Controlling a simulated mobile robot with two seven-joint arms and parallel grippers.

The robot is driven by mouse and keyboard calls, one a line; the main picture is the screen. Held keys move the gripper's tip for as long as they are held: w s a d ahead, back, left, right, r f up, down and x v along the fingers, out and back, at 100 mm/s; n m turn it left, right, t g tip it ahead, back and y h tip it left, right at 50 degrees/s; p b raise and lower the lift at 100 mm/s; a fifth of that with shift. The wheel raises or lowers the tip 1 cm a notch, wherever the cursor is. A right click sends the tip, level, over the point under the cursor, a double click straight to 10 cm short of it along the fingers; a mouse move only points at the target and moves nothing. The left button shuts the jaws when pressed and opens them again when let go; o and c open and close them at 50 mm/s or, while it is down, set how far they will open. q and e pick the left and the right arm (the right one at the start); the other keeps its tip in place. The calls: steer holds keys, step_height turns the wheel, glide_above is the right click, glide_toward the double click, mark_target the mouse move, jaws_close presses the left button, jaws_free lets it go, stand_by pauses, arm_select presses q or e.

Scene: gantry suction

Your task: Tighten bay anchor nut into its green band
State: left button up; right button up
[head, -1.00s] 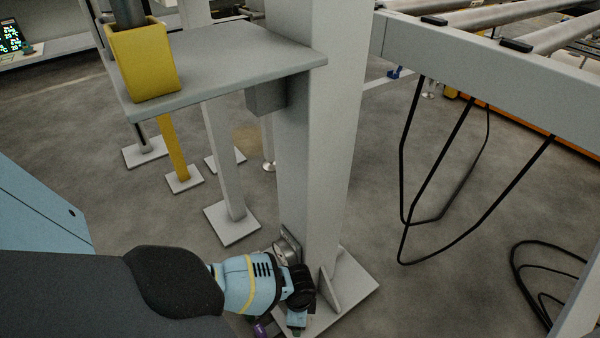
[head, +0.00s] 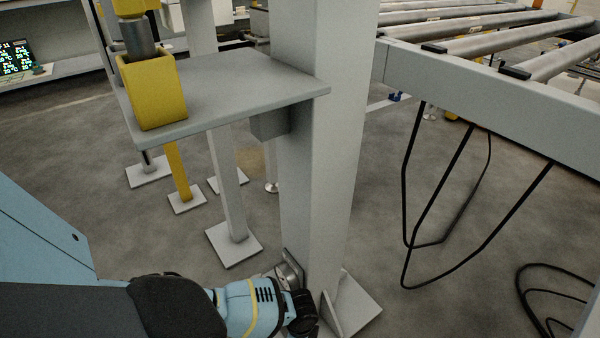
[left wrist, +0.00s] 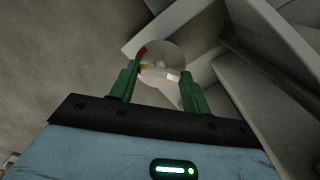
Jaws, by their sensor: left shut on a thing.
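My left gripper (left wrist: 160,72) shows in the left wrist view, with its two green fingers closed on a small pale piece, which I take to be the anchor nut (left wrist: 157,73). Behind it is a round grey dial (left wrist: 168,50) with a red mark at its upper left and a small yellow-orange mark. No green band can be made out. My right gripper is not in view.
The grey post (head: 312,170) rises from a floor plate (head: 358,309) with a gusset. A shelf (head: 235,88) with a yellow holder (head: 153,92) juts left from it. A roller conveyor (head: 480,85) with hanging black cables (head: 460,262) is at right. Bare floor lies between.

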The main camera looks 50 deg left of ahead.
arm_select(q)
steer(key=shift+m, duration=0.3)
steer(key=o, duration=0.8)
steer(key=shift+o, duration=1)
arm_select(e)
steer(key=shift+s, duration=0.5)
arm_select(q)
steer(key=shift+r+p, duration=2.35)
steer(key=shift+r, duration=1.55)
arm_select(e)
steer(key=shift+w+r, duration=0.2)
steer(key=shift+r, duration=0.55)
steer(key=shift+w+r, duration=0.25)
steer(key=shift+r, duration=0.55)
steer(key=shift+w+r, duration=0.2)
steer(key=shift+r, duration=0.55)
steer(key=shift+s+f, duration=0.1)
